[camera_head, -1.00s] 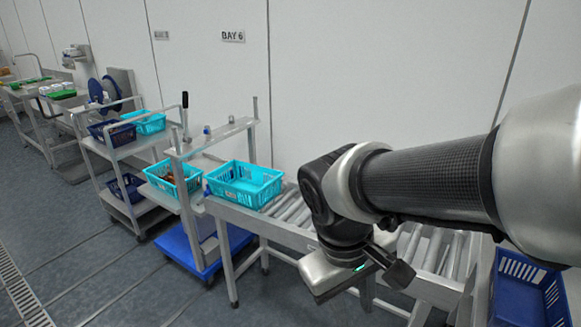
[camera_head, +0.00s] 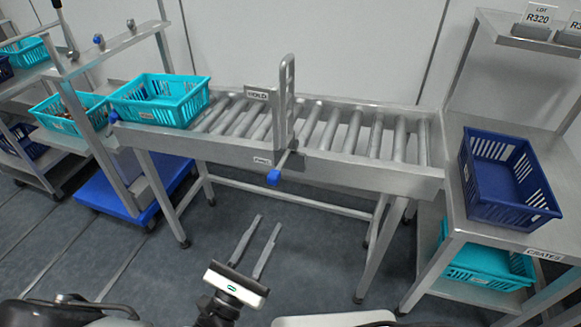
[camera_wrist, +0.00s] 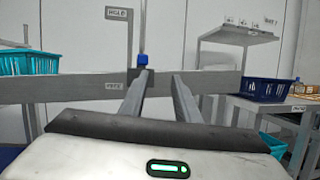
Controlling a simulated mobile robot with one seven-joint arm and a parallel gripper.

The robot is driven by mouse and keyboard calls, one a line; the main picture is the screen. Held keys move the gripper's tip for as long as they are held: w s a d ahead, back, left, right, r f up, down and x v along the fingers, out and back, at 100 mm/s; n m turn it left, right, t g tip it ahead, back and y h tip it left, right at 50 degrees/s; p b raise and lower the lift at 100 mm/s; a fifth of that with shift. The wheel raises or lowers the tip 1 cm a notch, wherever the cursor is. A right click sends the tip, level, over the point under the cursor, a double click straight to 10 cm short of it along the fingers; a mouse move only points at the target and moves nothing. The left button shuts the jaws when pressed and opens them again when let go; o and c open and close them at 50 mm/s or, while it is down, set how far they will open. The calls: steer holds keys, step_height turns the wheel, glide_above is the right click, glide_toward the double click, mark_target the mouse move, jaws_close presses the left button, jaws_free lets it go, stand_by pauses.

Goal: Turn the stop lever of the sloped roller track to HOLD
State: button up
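The sloped roller track (camera_head: 350,168) runs across the middle of the head view. Its stop lever is a short rod with a blue knob (camera_head: 273,177), sticking out from the front rail near an upright slotted metal plate (camera_head: 287,100). A HOLD sign (camera_head: 258,93) stands behind it, and a small blurred label (camera_head: 262,160) is on the rail left of the lever. My gripper (camera_head: 268,222) is open and empty, below and in front of the knob, apart from it. In the wrist view the knob (camera_wrist: 143,60) shows just beyond the left fingertip; the HOLD sign (camera_wrist: 117,13) is above left.
A turquoise crate (camera_head: 160,100) sits on the track's left end. A steel stand (camera_head: 470,225) at right bears a dark blue crate (camera_head: 505,180), with a turquoise crate (camera_head: 488,265) below. A blue platform (camera_head: 130,195) is lower left. The floor before the track is clear.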

step_height(320, 180, down, 2)
steer(key=a+n+t+y, duration=0.2)
steer(key=n+y, duration=0.1)
steer(key=b, duration=0.2)
glide_toward(279, 167)
steer(key=x, duration=1)
steer(key=shift+w+f, duration=0.1)
steer(key=shift+f, duration=0.2)
steer(key=shift+c, duration=0.4)
jaws_close()
